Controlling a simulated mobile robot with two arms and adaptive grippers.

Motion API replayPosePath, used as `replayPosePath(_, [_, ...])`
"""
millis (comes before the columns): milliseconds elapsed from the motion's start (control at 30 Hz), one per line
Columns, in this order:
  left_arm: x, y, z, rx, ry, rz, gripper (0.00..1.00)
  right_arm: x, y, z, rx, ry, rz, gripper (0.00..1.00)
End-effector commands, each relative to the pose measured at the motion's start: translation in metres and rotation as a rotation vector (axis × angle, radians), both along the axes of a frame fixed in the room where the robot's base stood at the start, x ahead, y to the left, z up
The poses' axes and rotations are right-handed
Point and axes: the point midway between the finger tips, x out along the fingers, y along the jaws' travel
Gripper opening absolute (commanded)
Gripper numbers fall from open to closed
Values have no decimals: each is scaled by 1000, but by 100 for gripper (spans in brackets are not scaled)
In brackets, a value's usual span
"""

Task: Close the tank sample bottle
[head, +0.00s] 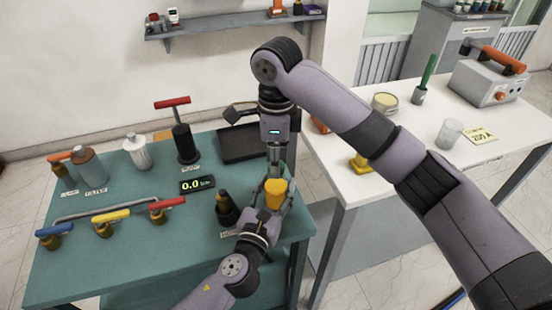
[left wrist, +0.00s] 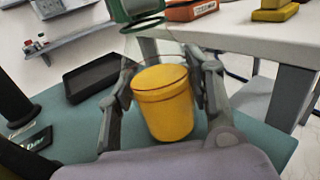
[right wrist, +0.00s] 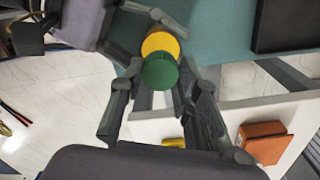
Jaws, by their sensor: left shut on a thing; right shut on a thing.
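The sample bottle (head: 274,190) looks clear, with yellow contents, and stands roughly upright. My left gripper (head: 268,202) is shut on it above the front right of the green table, and the left wrist view shows the fingers on both sides of the yellow part (left wrist: 163,105). My right gripper (head: 276,160) points down from above, shut on a green cap (right wrist: 158,72). The cap also shows above the bottle in the left wrist view (left wrist: 135,8). In the right wrist view the cap overlaps the yellow, slightly offset. I cannot tell whether cap and bottle touch.
The green table (head: 140,230) carries a dark bottle (head: 228,208), a display (head: 197,184), a black tray (head: 242,143), a red-handled pump (head: 184,140) and coloured-handled valves (head: 110,216). A white table (head: 350,180) to the right holds a glass beaker (head: 448,134) and a yellow object (head: 360,162).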

Motion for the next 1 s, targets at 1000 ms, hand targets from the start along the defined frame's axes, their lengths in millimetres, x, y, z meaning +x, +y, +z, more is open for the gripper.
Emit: replayPosePath(1000, [0, 0, -2, 2, 3, -1, 0, 0, 0, 0, 0, -1, -303, 50])
